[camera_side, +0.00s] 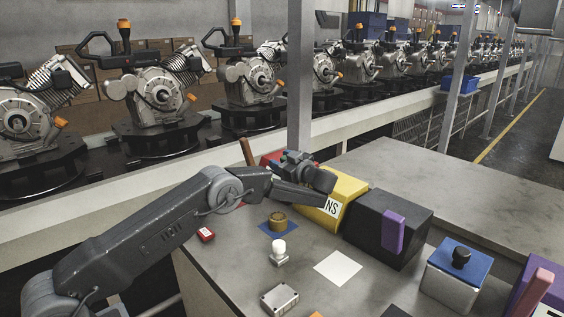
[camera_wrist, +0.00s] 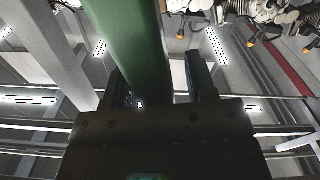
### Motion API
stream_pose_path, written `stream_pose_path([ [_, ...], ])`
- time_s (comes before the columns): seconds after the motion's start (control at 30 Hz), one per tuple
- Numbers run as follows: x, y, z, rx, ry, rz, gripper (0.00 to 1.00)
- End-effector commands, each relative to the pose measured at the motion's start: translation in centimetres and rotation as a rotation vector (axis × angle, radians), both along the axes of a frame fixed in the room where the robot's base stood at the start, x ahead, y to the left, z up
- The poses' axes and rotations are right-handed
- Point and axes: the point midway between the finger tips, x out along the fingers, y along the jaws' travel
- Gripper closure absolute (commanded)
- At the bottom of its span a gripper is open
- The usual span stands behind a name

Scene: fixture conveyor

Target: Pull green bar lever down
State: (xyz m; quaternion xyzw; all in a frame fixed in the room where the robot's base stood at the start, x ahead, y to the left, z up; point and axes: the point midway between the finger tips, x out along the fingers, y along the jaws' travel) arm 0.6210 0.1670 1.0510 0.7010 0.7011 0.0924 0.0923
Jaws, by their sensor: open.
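In the wrist view, a long green bar (camera_wrist: 140,45) runs from the top edge down to the palm, between the two fingers of my gripper (camera_wrist: 160,68). The fingers stand apart on either side of it; I cannot tell whether either one touches it. In the side view, my gripper (camera_side: 294,160) is low at the far side of the table, beside the yellow box (camera_side: 342,195) and in front of a red box (camera_side: 271,158). The green bar cannot be made out there, and the gripper hides part of this area.
A brown bar (camera_side: 247,152) stands left of the gripper. A black box (camera_side: 386,230) with a purple bar (camera_side: 393,231) is right of the yellow box. A round brown knob (camera_side: 277,221) and a white knob (camera_side: 279,248) stand nearer. A grey post (camera_side: 300,75) rises behind.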

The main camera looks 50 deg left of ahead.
Motion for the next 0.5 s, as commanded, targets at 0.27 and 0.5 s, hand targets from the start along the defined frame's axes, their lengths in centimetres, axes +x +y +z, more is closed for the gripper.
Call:
stream_pose_path([
  [0.27, 0.01, 0.04, 0.01, 0.000, 0.000, 0.000, 0.54],
  [0.5, 0.01, 0.03, 0.01, 0.000, 0.000, 0.000, 0.77],
])
